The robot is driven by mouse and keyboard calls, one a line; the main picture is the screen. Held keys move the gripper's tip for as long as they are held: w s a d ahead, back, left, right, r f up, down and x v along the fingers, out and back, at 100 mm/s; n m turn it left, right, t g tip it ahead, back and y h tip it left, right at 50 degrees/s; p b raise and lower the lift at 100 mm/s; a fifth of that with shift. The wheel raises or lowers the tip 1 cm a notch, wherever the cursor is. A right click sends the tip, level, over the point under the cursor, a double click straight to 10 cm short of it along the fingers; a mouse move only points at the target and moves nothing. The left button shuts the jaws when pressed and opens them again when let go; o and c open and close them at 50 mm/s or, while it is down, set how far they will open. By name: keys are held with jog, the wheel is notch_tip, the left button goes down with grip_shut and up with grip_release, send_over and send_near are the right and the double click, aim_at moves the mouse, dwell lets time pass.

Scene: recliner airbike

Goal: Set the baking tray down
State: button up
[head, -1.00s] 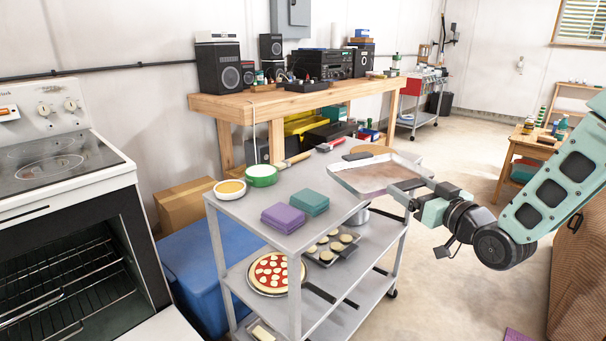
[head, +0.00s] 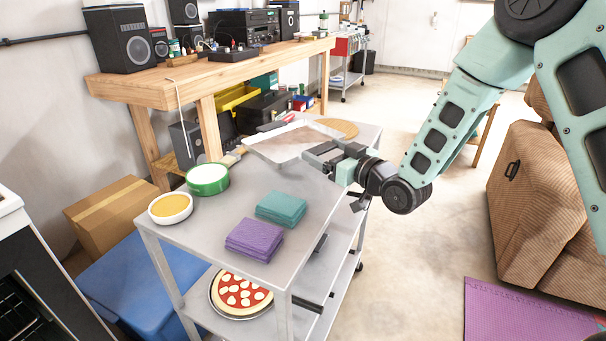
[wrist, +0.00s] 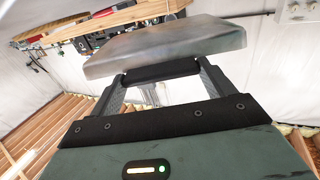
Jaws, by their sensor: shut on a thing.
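The baking tray (head: 283,143) is a shallow, light metal tray with a brownish inside. In the head view it is over the far part of the grey cart's top shelf (head: 190,225); I cannot tell whether it touches the shelf. My gripper (head: 318,155) is shut on the tray's near right edge. In the wrist view the tray (wrist: 165,45) spans the space in front of the fingers, and my gripper (wrist: 160,75) meets its near edge.
Purple cloths (head: 255,238) and teal cloths (head: 281,208) lie on the cart's near part. A yellow-filled bowl (head: 170,206) and a green-rimmed bowl (head: 207,178) stand at its left edge. A round woven mat (head: 338,127) lies behind the tray. A pizza (head: 240,293) sits below.

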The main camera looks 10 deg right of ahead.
aim_at(326, 185)
jog(key=shift+f, duration=3.15)
jog(key=shift+f+b, duration=0.1)
jog(key=shift+b, duration=0.2)
jog(key=o, duration=1)
jog(key=v, duration=1.2)
jog(key=shift+b, duration=0.4)
